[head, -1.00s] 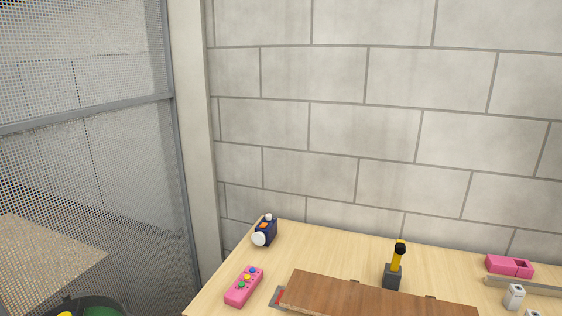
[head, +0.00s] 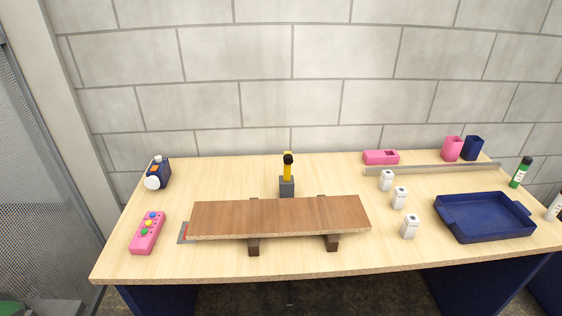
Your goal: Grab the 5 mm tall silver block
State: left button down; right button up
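Three small pale silver-white blocks stand on the right half of the table in the head view: a back block (head: 386,181), a middle block (head: 399,198) and a front block (head: 410,227). Each has a dark mark on its top. Any height marks are too small to read, so I cannot tell which is the 5 mm one. Neither of my grippers is in view.
A brown board (head: 280,216) rests on dark supports at the table's middle front. A blue tray (head: 486,237) lies right of the blocks. A grey rail (head: 430,169) runs behind them. A yellow-handled tool (head: 287,170) stands behind the board. A pink button box (head: 147,232) sits left.

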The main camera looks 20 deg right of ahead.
aim_at(411, 222)
jog(key=k+z, duration=0.1)
jog(key=z, duration=1.55)
